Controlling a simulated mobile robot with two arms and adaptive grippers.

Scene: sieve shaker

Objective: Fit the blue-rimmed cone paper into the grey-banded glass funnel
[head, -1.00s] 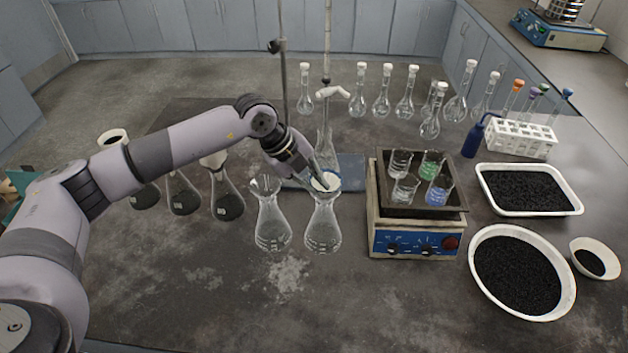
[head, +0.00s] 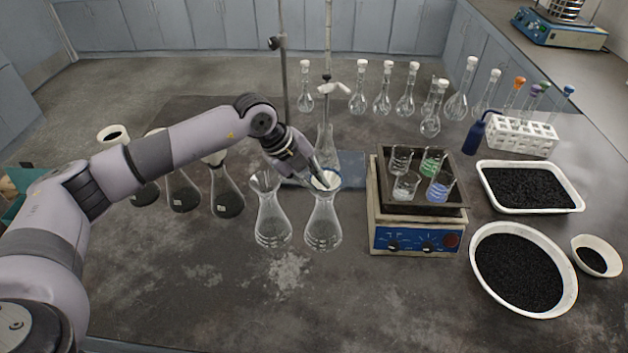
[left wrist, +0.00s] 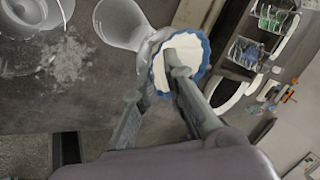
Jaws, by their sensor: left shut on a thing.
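My left gripper (head: 323,181) is shut on the blue-rimmed cone paper (head: 332,177), at the mouth of the right-hand of two clear flasks. In the left wrist view my left gripper (left wrist: 158,80) has one finger inside the cone paper (left wrist: 188,44) and one outside; the scalloped blue rim shows. A glass funnel (left wrist: 147,48) sits around or just below the paper, on the flask (left wrist: 122,20). How deep the paper sits in it is hard to tell. Another funnel (head: 264,183) stands in the left flask (head: 271,222). I cannot make out a grey band. My right gripper is not in view.
A hotplate (head: 416,238) with a tray of small beakers stands to the right. A clamp stand rod (head: 283,80) rises behind the gripper. Dark-filled flasks (head: 228,192) stand at left, and white trays of black grains (head: 573,203) at far right. The front bench is clear.

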